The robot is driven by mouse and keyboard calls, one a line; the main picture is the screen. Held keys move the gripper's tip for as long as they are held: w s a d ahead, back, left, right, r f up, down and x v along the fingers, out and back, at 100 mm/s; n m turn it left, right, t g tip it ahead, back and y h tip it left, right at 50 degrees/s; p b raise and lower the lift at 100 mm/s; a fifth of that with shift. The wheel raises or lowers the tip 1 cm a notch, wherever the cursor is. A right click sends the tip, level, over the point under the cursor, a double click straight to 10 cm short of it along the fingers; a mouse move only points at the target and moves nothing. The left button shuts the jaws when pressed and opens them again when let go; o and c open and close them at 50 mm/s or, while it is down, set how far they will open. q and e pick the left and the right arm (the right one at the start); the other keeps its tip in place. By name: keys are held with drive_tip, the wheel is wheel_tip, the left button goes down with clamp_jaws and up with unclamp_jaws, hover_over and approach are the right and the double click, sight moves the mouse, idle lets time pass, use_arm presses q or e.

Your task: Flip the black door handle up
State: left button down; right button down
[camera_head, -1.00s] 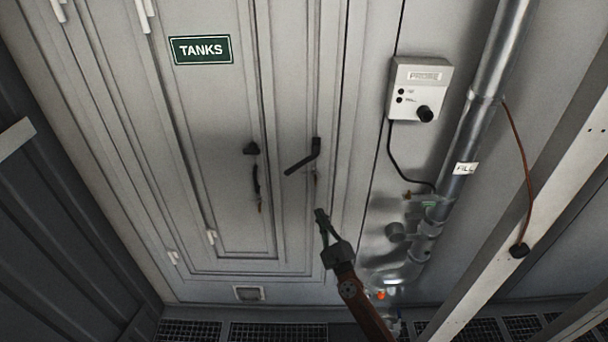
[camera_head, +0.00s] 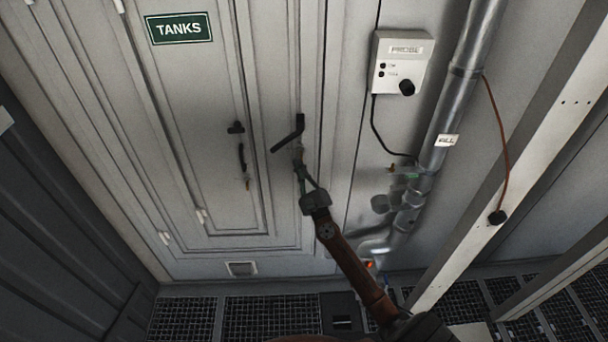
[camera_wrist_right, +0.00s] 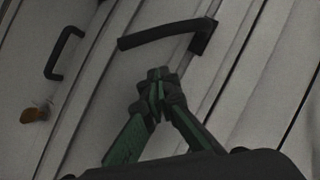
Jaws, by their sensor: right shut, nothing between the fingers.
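The black door handle (camera_head: 288,137) is on the right-hand grey door, under and right of the TANKS sign. Its lever slants down to the left from its pivot in the head view. It also shows in the right wrist view (camera_wrist_right: 165,35), just beyond the fingertips. My right gripper (camera_head: 299,165) is shut and empty, just below the handle; whether it touches the lever I cannot tell. In the right wrist view its green fingers (camera_wrist_right: 158,78) meet at the tips below the lever. My left gripper is not in view.
A second black pull handle (camera_head: 241,155) is on the door panel to the left. A white control box (camera_head: 401,63) and a metal pipe (camera_head: 450,105) are on the wall to the right. A pale slanted beam (camera_head: 520,150) stands nearer on the right.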

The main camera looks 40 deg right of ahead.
drive_tip(key=w+r+p, duration=0.1)
drive_tip(key=w, duration=0.1)
drive_tip(key=w+a+r+p, duration=0.1)
drive_tip(key=w+r, duration=0.1)
drive_tip(key=shift+a+r+p, duration=0.2)
drive_tip(key=shift+r+p, duration=0.1)
drive_tip(key=shift+s, duration=0.1)
drive_tip(key=shift+a+r+m+b, duration=0.1)
drive_tip(key=shift+a+m+b, duration=0.15)
drive_tip(key=shift+m+b, duration=0.3)
